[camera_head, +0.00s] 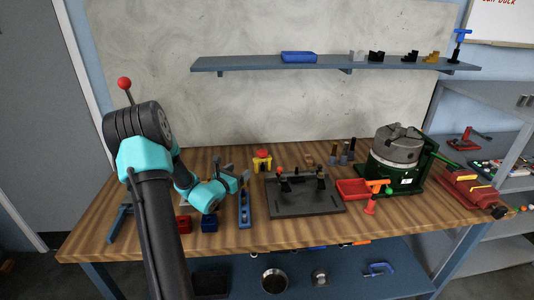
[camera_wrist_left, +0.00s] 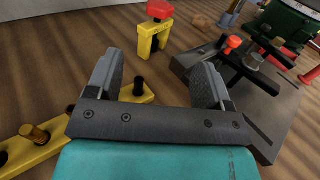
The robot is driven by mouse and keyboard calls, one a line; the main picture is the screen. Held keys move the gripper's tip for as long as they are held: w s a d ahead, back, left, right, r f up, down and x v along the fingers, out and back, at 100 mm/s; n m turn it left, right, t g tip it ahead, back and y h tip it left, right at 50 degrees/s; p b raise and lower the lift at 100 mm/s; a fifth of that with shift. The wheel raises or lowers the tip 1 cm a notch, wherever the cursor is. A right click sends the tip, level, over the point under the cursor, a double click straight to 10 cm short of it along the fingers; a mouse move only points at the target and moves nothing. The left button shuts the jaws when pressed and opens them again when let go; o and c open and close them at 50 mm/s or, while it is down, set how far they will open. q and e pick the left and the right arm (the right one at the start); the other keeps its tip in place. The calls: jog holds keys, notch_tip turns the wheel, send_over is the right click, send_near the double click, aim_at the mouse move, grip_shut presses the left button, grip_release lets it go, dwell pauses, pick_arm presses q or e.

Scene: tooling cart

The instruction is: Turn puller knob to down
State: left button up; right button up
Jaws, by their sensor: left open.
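A small yellow stand with a red top (camera_head: 262,161) is on the wooden bench, just behind and right of my left gripper (camera_head: 240,180). It also shows at the top of the left wrist view (camera_wrist_left: 154,35), ahead of the fingers and apart from them. I cannot tell for sure which part is the puller knob. A dark fixture plate (camera_head: 305,201) carries black posts and an orange-red knob (camera_head: 280,170); in the left wrist view this knob (camera_wrist_left: 233,42) is at upper right. My left gripper (camera_wrist_left: 160,65) is open and empty above the bench. My right gripper is not in view.
A yellow bar with dark pegs (camera_wrist_left: 35,132) lies under the left gripper. A green-based machine (camera_head: 395,175) and red tray (camera_head: 352,189) are to the right.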

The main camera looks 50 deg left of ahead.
aim_at(261, 154)
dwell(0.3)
pick_arm(q)
jog(key=x, duration=1.7)
jog(key=shift+w, duration=0.25)
jog(key=c, duration=0.9)
jog(key=shift+n+g+y, duration=0.3)
jog(key=shift+n+y, duration=0.3)
jog(key=shift+y, duration=0.3)
jog(key=shift+d+n+y, duration=0.1)
jog(key=shift+n+y, duration=0.3)
jog(key=shift+y, duration=0.2)
jog(key=shift+n+g+y, duration=0.8)
jog(key=shift+g+y, duration=0.1)
jog(key=shift+y, duration=0.2)
jog(key=shift+y, duration=0.3)
